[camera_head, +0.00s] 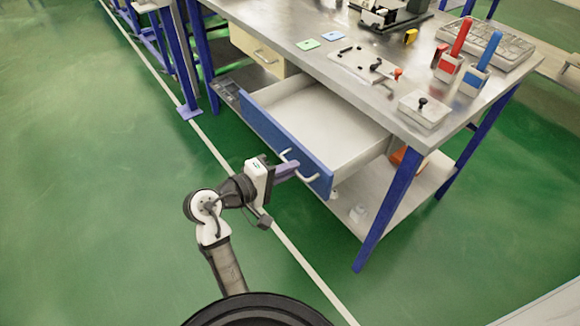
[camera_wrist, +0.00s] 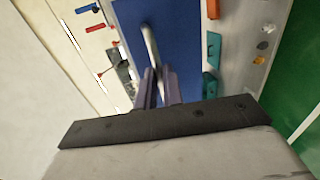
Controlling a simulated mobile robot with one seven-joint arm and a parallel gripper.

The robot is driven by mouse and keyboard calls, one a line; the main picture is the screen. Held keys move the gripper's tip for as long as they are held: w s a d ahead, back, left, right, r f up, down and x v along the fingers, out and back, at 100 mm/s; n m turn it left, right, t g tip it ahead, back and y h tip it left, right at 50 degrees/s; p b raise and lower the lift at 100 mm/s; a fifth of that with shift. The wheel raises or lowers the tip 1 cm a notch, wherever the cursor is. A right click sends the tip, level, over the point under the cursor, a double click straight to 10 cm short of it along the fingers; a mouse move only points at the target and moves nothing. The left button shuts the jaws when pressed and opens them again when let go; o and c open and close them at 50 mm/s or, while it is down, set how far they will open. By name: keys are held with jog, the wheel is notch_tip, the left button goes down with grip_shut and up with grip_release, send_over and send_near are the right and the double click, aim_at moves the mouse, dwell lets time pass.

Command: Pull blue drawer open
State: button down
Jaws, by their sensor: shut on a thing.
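The blue drawer (camera_head: 290,142) stands pulled well out from under the metal workbench, and its pale interior (camera_head: 320,118) shows and looks empty. Its blue front also fills the middle of the wrist view (camera_wrist: 180,45). A light metal bar handle (camera_wrist: 149,45) is on that front. My gripper (camera_head: 290,169) is at the right part of the drawer front, outside it. In the wrist view my gripper's two fingers (camera_wrist: 158,85) are closed on the handle. The exact contact at the fingertips is partly hidden by the fingers.
The workbench top (camera_head: 300,60) carries red and blue bottles in holders (camera_head: 450,66), a grey tray (camera_head: 492,45) and small parts. A cream drawer (camera_head: 258,52) is left of the blue one. A blue bench leg (camera_head: 388,210) stands at right. Green floor is clear at left.

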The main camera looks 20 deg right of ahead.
jog(key=c, duration=1.5)
grip_release()
jog(key=shift+c, duration=0.2)
jog(key=shift+a, duration=0.1)
jog(key=b+v, duration=0.1)
jog(key=v, duration=1.2)
jog(key=shift+a, duration=0.3)
jog(key=shift+s+r, duration=0.1)
jog(key=shift+r, duration=0.05)
